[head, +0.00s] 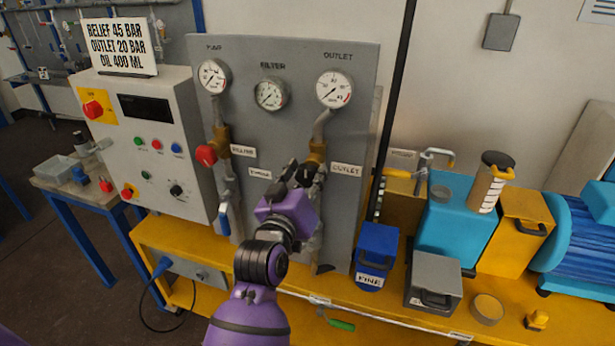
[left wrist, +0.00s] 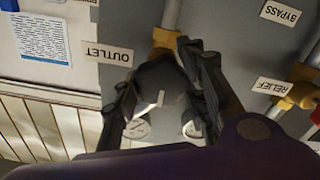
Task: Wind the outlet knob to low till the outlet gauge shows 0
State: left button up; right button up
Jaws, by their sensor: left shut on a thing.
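The outlet gauge (head: 334,89) is a round white dial at the top right of the grey panel; its needle is too small to read surely. Below it, a pipe runs down to a brass fitting (head: 316,152) beside the OUTLET label (head: 346,170). My left gripper (head: 303,175) is at that fitting and covers the outlet knob in the head view. In the left wrist view, the dark outlet knob (left wrist: 160,92) with a pale mark sits between the fingers of my left gripper (left wrist: 162,105), which is shut on it. My right gripper is not in view.
Left of the outlet stand the filter gauge (head: 270,94) and the red relief knob (head: 206,155). A control box (head: 150,140) stands at left. A blue FINE container (head: 376,255) and a grey box (head: 433,283) sit at lower right on the yellow bench.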

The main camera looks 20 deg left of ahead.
aim_at(310, 167)
pick_arm(q)
jog(key=shift+d+r, duration=0.1)
jog(key=shift+d, duration=0.05)
dwell(0.3)
jog(key=o, duration=1.1)
jog(key=shift+c, duration=0.2)
jog(key=shift+r, duration=0.2)
notch_tip(310, 167, up, 9)
jog(key=shift+d+f, duration=0.1)
jog(key=shift+f, duration=0.05)
jog(key=shift+d+r, duration=0.15)
jog(key=shift+r, duration=0.35)
jog(key=shift+a, duration=0.25)
